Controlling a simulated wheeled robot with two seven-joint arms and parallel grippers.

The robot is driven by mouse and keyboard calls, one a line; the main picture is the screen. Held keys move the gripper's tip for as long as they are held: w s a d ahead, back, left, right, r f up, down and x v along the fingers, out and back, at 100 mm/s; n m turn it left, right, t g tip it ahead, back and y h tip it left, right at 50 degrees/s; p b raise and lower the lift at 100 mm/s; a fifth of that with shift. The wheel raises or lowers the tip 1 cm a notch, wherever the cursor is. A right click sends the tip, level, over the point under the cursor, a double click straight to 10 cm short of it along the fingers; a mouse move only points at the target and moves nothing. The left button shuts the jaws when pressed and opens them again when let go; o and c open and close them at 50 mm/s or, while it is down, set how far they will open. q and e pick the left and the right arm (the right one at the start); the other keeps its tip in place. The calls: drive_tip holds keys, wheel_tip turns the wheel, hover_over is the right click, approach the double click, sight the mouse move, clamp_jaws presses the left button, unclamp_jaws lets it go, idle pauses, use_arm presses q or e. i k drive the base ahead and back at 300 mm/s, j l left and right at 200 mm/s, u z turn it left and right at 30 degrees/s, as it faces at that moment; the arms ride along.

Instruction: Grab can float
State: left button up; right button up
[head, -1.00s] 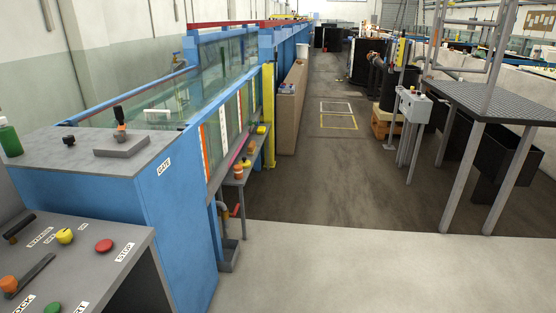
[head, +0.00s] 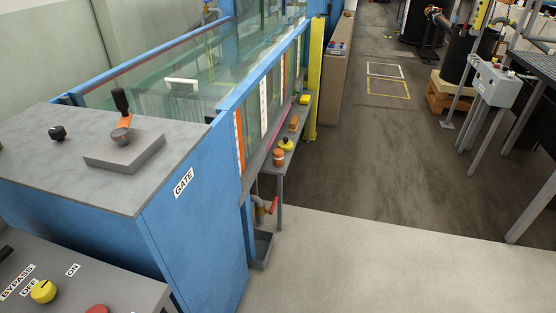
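A narrow grey shelf (head: 268,167) runs along the outer side of the glass flume (head: 250,110) in the head view. On its near end stands a small orange can-shaped thing (head: 278,158) with a pale band, which looks like the can float. Just behind it is a yellow piece with a dark knob (head: 286,145). Farther along lie an orange-brown block (head: 294,123) and a yellow piece (head: 304,100). Neither of my grippers shows in the head view.
A blue gate cabinet (head: 200,235) with a lever (head: 122,115) on top stands left of the shelf. A button console (head: 80,290) is at the lower left. A yellow post (head: 316,80) rises beyond the shelf.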

sight(278, 154)
drive_tip(key=i+l+u, duration=0.3)
drive_tip(key=i+l, duration=0.75)
drive_tip(key=l, duration=0.15)
